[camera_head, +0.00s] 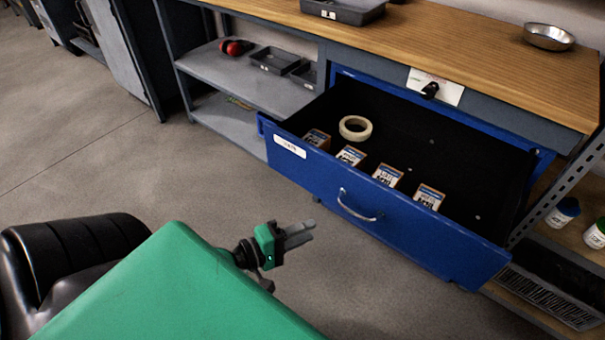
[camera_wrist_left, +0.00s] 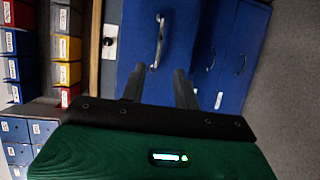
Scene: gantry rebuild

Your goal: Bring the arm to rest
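My left gripper (camera_head: 312,231) is in front of the open blue drawer, over the floor and clear of the drawer front. In the left wrist view its two dark fingers (camera_wrist_left: 157,76) stand apart with nothing between them. My right gripper is in neither view. The drawer (camera_head: 400,226) is pulled out and its handle (camera_head: 357,209) is free. Inside lie a roll of tape (camera_head: 355,128) and several small boxes (camera_head: 388,175) in a row along the front. A blue front with a handle (camera_wrist_left: 158,42) also shows beyond the fingers in the left wrist view.
The wooden worktop (camera_head: 450,45) holds a grey tray (camera_head: 343,10) and a metal bowl (camera_head: 549,37). Red ear defenders (camera_head: 235,47) and trays sit on the left shelf (camera_head: 235,75). Jars (camera_head: 563,212) stand at the right. The floor (camera_head: 120,170) before the bench is clear.

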